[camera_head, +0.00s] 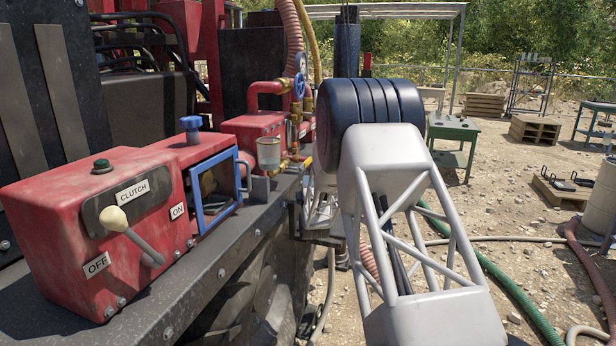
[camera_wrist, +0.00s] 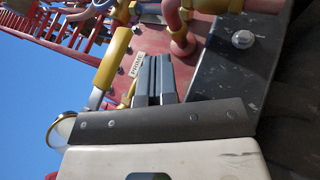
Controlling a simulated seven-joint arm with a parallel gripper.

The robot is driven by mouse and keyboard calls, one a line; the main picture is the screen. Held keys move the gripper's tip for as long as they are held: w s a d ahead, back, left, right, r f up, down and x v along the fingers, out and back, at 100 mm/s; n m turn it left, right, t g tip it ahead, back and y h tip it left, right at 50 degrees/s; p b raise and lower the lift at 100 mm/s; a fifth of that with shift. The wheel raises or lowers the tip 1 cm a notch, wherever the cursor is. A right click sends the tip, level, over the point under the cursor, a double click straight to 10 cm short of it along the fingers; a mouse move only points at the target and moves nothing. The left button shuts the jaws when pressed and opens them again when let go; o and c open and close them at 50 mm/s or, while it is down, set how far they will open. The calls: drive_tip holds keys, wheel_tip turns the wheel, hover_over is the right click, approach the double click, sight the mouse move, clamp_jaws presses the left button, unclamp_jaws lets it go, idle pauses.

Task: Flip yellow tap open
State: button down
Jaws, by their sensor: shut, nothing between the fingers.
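A small yellow lever (camera_head: 305,163), which looks like the tap handle, shows beside the brass pipework on the red pump in the head view. In the wrist view a thin yellow piece (camera_wrist: 128,95) shows just left of my gripper, partly hidden by it; I take it for the same tap. My gripper (camera_wrist: 155,60) is shut and empty, its two dark fingers side by side before the red panel by a label reading PRIME. I cannot tell whether the fingers touch the yellow piece. In the head view my arm hides the fingers.
A pale cup (camera_head: 268,153) stands left of the pipework. A thick yellow cylindrical piece (camera_wrist: 113,57) and a red pipe (camera_wrist: 182,35) flank my fingers. The red clutch box (camera_head: 100,220) with its lever is at the left.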

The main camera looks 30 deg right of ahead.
drive_tip(key=v, duration=1)
drive_tip(key=shift+r, duration=0.2)
drive_tip(key=shift+a, duration=0.1)
drive_tip(key=s+a+r+m+g+y, duration=0.3)
drive_tip(key=a+r+g, duration=0.1)
drive_tip(key=a+r, duration=0.3)
drive_tip(key=s+a+r+m+g+y, duration=0.2)
drive_tip(key=s+a+r+m+g, duration=0.25)
drive_tip(key=s+a, duration=0.55)
drive_tip(key=s+a+m+g+y, duration=0.1)
drive_tip(key=s+a+m+g, duration=0.1)
drive_tip(key=s, duration=1.1)
drive_tip(key=s+a+f+m+g+y, duration=0.1)
drive_tip(key=s+a+g, duration=0.4)
drive_tip(key=s, duration=0.9)
drive_tip(key=s+a+f+m+g, duration=0.1)
drive_tip(key=s+a+m+g, duration=0.2)
drive_tip(key=s, duration=1)
drive_tip(key=shift+s+a+m+g+y, duration=0.35)
drive_tip(key=shift+m+g, duration=0.2)
drive_tip(key=shift+g, duration=0.3)
